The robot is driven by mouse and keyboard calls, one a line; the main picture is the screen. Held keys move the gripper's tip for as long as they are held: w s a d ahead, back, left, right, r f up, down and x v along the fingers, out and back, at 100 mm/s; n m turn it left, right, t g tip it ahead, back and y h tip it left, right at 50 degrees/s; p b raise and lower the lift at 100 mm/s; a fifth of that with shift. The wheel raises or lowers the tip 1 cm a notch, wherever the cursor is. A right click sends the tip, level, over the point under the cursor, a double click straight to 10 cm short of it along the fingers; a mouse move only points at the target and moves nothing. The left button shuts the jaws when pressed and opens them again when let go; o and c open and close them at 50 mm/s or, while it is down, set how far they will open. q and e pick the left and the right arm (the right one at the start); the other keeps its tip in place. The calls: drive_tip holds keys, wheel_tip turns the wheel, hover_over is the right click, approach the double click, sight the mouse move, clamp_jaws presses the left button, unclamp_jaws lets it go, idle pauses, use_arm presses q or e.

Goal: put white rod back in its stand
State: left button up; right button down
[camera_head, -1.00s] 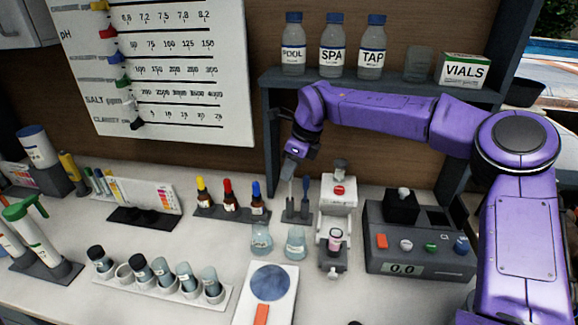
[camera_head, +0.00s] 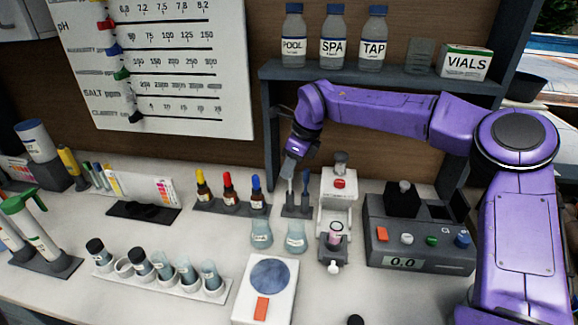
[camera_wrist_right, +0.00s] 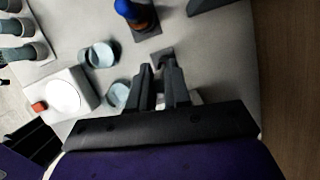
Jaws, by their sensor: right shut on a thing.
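My right gripper (camera_head: 291,168) is shut on the upper end of the white rod (camera_head: 290,192), which points down and looks nearly upright. The small dark stand (camera_head: 297,211) is right below it, with a blue rod (camera_head: 306,182) upright in its right side. The white rod's lower end is at the stand's left side; I cannot tell whether it sits in a hole or just above. In the right wrist view my fingers (camera_wrist_right: 167,72) are close together and the stand (camera_wrist_right: 162,54) shows just beyond the tips; the white rod is not distinct there. My left gripper is not in view.
Dropper bottles in a dark rack (camera_head: 232,208) stand left of the stand. Two glass beakers (camera_head: 262,234) (camera_head: 296,238) are in front. A white device (camera_head: 337,205) stands close on the right. A shelf (camera_head: 385,77) with bottles is above my right arm.

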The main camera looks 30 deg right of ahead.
drive_tip(key=shift+f, duration=0.45)
drive_tip(key=c, duration=1)
unclamp_jaws()
wheel_tip(320, 180, up, 7)
drive_tip(key=p, duration=0.6)
drive_tip(key=shift+r, duration=0.1)
drive_tip(key=shift+w, duration=0.1)
